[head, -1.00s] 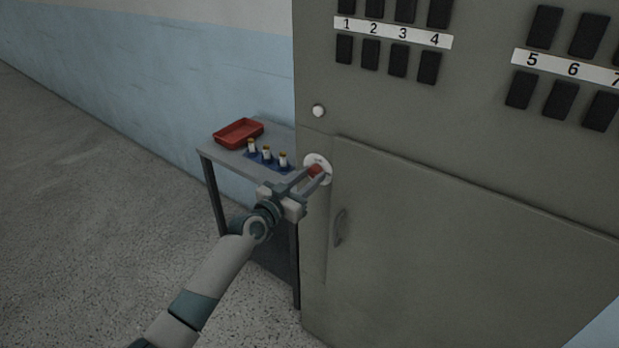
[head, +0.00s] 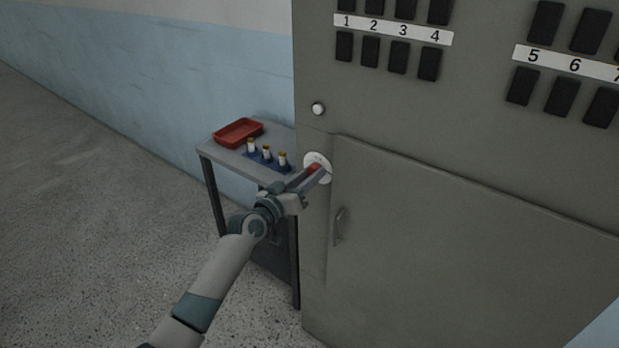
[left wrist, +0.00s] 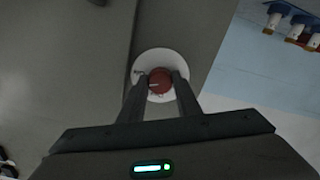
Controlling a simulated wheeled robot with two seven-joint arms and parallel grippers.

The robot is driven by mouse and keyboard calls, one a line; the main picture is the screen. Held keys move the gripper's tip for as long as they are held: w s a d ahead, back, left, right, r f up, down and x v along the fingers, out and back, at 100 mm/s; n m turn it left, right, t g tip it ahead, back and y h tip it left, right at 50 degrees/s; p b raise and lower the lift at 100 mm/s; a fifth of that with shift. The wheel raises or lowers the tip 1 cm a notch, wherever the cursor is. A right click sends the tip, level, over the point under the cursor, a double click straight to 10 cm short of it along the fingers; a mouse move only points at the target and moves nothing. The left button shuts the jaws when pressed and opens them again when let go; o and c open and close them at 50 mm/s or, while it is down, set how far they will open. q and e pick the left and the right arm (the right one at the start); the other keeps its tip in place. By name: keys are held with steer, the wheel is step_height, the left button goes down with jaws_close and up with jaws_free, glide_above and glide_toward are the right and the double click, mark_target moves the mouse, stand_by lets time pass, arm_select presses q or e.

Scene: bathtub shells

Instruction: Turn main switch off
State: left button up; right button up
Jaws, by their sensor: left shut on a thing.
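The main switch is a red knob (head: 314,168) on a round white plate (head: 321,160) on the front of the grey cabinet. My left gripper (head: 317,172) is shut on the red knob. In the left wrist view the red knob (left wrist: 160,81) sits between the two dark fingers of my left gripper (left wrist: 161,84), and the white plate (left wrist: 155,58) shows around it. Small marks on the plate are too small to read. The fingers hide part of the knob in the head view. My right gripper is not in view.
The grey cabinet (head: 450,220) has a door with a handle (head: 340,226), a white round lamp (head: 318,109) and numbered black switches (head: 397,60). Left of it, a small table (head: 229,158) holds a red tray (head: 238,132) and several fuses (head: 266,153). Floor at left is clear.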

arm_select(q)
steer(key=shift+r+n+p, duration=0.1)
steer(key=shift+n+p, duration=0.9)
steer(key=shift+n, duration=5.7)
steer(key=o, duration=1.1)
steer(key=shift+c, duration=0.2)
steer(key=shift+s, duration=0.1)
